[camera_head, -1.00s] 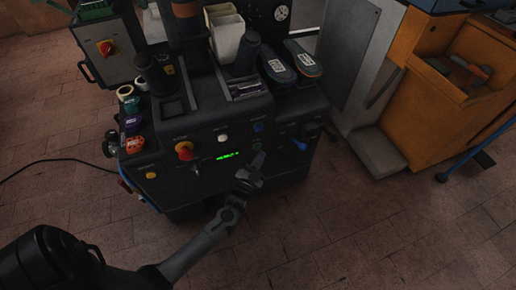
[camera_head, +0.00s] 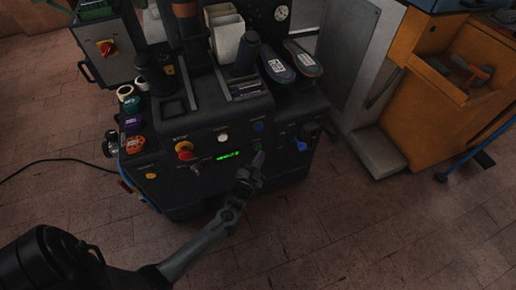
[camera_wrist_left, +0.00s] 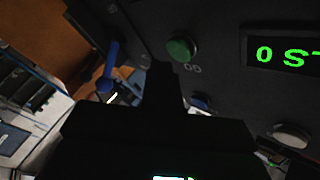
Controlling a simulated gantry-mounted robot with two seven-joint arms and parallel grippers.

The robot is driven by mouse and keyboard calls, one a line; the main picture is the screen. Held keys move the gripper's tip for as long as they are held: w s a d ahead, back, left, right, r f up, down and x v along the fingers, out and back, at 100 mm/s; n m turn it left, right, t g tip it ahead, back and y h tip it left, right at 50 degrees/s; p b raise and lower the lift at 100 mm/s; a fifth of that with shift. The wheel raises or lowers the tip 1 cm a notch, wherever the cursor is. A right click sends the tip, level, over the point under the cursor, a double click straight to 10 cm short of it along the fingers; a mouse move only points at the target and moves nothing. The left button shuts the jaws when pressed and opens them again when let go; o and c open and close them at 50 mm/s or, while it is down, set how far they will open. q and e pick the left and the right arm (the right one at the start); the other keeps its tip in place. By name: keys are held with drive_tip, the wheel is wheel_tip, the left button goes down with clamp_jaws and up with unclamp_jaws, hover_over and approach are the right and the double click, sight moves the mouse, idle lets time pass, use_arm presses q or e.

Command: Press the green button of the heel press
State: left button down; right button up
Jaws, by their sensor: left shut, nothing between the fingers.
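The heel press is a dark machine with a sloping front panel (camera_head: 207,147). Its green button (camera_wrist_left: 181,47) shows clearly in the left wrist view as a round green cap beside the green-lit display (camera_wrist_left: 287,54). In the head view the green button is small and dark, just above my fingertips. My left gripper (camera_head: 260,158) is shut and empty, pointing up at the panel. In the left wrist view my left gripper (camera_wrist_left: 162,72) shows dark, with its tip just below the green button; whether it touches cannot be told. My right gripper is not in view.
Two shoes (camera_head: 277,66) lie on top. An orange cabinet (camera_head: 440,85) stands right. Floor in front is open.

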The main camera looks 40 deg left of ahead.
use_arm(q)
drive_tip(key=shift+a, duration=0.15)
drive_tip(key=shift+w+a, duration=0.2)
drive_tip(key=shift+a, duration=0.1)
